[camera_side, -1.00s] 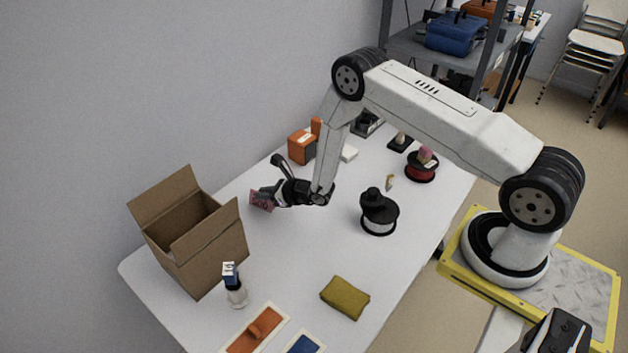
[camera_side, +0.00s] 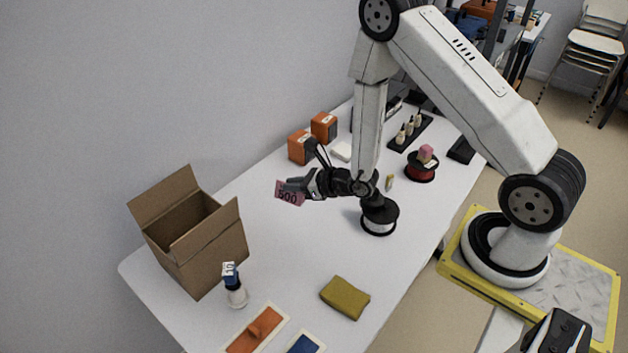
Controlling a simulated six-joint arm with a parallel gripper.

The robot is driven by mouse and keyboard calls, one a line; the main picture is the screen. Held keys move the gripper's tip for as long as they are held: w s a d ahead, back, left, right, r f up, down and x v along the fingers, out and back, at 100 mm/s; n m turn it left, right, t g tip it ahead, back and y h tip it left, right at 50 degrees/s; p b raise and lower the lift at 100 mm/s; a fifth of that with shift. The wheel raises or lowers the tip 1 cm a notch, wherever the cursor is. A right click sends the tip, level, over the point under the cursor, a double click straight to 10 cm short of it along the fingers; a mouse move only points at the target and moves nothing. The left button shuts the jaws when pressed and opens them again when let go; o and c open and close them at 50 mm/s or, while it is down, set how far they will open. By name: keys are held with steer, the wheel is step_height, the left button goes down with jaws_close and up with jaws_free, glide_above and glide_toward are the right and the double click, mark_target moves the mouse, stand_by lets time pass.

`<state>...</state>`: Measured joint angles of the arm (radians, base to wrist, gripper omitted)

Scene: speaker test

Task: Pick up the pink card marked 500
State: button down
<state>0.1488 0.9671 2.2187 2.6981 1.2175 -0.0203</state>
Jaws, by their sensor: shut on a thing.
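The pink card marked 500 (camera_side: 287,195) is held out to the left of my gripper (camera_side: 297,187), with its number facing the camera. My gripper is shut on the card near its upper right part and holds it in the air over the table. The fingers hide part of the card's upper edge.
An open cardboard box (camera_side: 205,246) stands at the table's left edge. A bottle with a blue top (camera_side: 235,287) stands by it, and an olive cloth (camera_side: 345,298) lies in front. A black-and-white spool (camera_side: 379,219) and orange boxes (camera_side: 301,148) stand near my arm.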

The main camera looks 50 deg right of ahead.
steer(key=shift+s+r, duration=0.4)
steer(key=shift+s, duration=0.4)
steer(key=shift+s+r, duration=0.35)
steer(key=shift+s, duration=0.45)
